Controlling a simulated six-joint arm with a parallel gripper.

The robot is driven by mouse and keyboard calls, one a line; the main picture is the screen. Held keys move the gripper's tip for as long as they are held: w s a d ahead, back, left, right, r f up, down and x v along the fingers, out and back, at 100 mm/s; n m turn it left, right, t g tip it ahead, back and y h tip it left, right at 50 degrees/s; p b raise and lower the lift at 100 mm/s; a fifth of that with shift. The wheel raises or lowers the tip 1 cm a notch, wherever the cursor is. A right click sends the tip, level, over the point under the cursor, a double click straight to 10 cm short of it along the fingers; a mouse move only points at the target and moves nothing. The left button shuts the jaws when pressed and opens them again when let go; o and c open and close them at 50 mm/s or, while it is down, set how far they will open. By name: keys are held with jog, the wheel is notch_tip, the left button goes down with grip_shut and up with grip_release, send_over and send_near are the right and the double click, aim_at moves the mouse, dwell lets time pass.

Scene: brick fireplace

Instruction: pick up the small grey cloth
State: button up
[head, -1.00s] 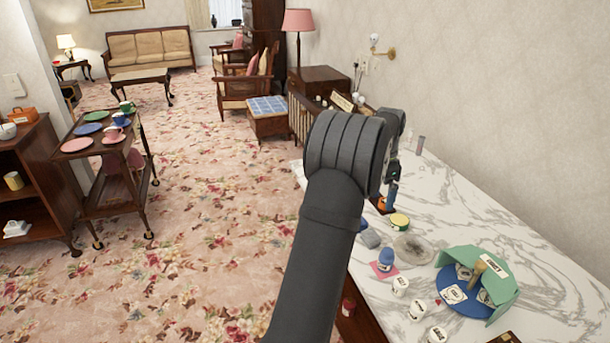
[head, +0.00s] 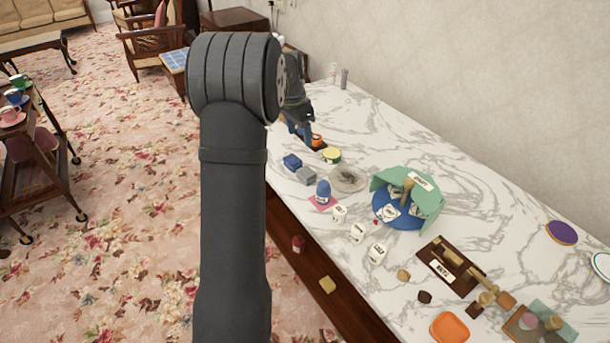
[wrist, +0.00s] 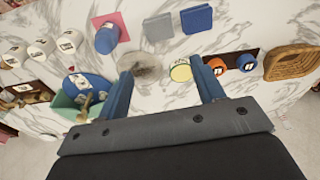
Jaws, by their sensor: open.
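The small grey cloth (head: 306,176) lies folded on the white marble counter (head: 440,150), right beside a similar blue cloth (head: 292,162). In the wrist view the grey cloth (wrist: 159,27) is at the top middle, with the blue cloth (wrist: 197,19) to its right. My gripper (wrist: 160,68) is open and empty, its blue fingers spread. The grey cloth lies beyond the fingertips, apart from them. In the head view my gripper (head: 303,130) is partly hidden behind my arm, near the counter's left edge and farther back than the cloths.
A round grey marbled dish (wrist: 140,68) and a yellow-green tin (wrist: 180,71) sit near my fingertips. A blue-capped item (head: 323,190) stands on a pink square beside the grey cloth. Orange-and-blue items (wrist: 245,62) and a wicker basket (wrist: 291,62) are to the right in the wrist view.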

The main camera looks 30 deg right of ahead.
aim_at(306, 172)
jog(key=f, duration=0.5)
jog(key=d+f, duration=0.1)
jog(key=f, duration=0.5)
jog(key=d+f, duration=0.1)
jog(key=f, duration=0.4)
jog(key=shift+d+f, duration=0.2)
jog(key=shift+f, duration=0.05)
jog(key=c, duration=0.6)
